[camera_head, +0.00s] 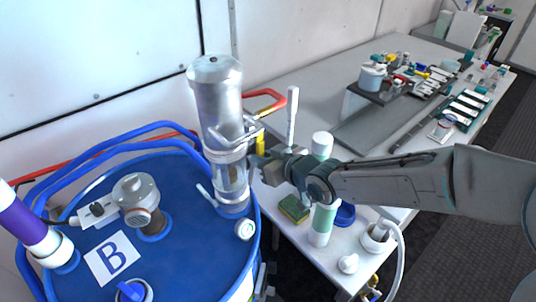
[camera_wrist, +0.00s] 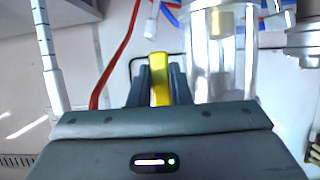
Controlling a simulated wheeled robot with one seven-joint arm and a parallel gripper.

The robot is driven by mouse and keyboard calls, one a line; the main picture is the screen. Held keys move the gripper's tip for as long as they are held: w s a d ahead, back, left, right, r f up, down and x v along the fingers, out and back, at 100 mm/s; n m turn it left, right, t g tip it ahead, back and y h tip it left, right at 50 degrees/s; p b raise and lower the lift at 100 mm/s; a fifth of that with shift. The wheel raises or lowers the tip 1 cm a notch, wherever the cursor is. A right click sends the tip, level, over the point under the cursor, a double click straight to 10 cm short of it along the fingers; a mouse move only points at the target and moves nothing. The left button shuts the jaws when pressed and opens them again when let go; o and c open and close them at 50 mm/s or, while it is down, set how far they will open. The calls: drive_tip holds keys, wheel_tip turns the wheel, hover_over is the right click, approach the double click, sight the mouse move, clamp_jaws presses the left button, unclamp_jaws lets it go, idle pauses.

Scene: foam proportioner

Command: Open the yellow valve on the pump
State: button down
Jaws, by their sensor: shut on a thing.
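The pump is a tall, clear and metal cylinder (camera_head: 219,95) standing on top of the blue drum "B". Its yellow valve handle (camera_head: 261,142) shows as a narrow strip at the pump's right side, partly hidden by my gripper. In the wrist view the yellow handle (camera_wrist: 160,80) is upright between my two dark fingers, and the clear pump body (camera_wrist: 222,55) stands just right of them. My gripper (camera_head: 257,160) reaches in from the right and is shut on the yellow handle. Its fingers (camera_wrist: 159,85) touch the handle on both sides. The handle's lower end is hidden by the gripper body.
The blue drum (camera_head: 190,245) has a grey fitting (camera_head: 135,195) and blue hoses (camera_head: 110,150) at its left. A red pipe (camera_wrist: 118,55) runs left of my fingers. A white table (camera_head: 315,95) with bottles, a sponge (camera_head: 293,208) and trays lies under and behind my arm.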

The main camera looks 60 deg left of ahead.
drive_tip(key=c, duration=1.3)
unclamp_jaws()
drive_tip(key=shift+c, duration=0.2)
